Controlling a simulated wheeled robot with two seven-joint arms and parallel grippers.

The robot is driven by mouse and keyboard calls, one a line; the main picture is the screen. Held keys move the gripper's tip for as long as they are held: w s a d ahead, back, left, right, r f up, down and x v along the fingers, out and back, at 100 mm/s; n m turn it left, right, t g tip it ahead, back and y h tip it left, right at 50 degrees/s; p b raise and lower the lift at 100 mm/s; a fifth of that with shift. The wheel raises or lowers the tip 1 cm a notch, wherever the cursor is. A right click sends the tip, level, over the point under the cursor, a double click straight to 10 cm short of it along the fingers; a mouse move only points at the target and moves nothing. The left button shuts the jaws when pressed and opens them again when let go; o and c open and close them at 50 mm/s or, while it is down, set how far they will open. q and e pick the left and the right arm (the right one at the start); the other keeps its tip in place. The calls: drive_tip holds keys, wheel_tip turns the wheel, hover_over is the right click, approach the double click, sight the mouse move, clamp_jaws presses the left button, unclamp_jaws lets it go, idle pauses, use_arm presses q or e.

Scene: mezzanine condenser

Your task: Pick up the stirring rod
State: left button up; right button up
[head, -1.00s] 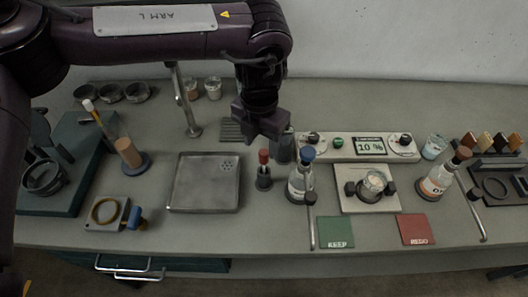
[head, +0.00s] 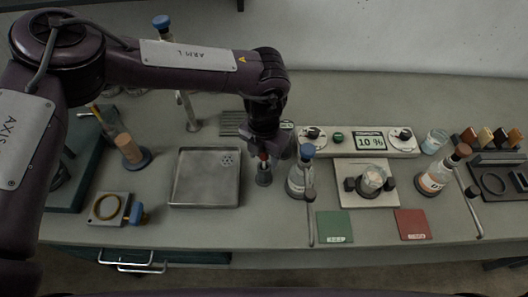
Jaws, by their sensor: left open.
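A small upright piece with a red top (head: 264,158) stands in a dark round holder (head: 264,179), just right of the grey tray; it looks like the stirring rod, though its shaft is hidden. My left gripper (head: 266,151) is open and points down directly over it. The red top shows at the fingertips, partly covered by the gripper; I cannot tell whether the fingers touch it. My right gripper is not in view.
A blue-capped bottle (head: 299,178) stands close to the right of the holder. The empty grey tray (head: 206,178) lies to the left. A console (head: 358,142) reading 10 % stands behind. An orange-labelled bottle (head: 437,178) is farther right.

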use_arm(q)
clamp_jaws()
drive_tip(key=shift+r, duration=0.1)
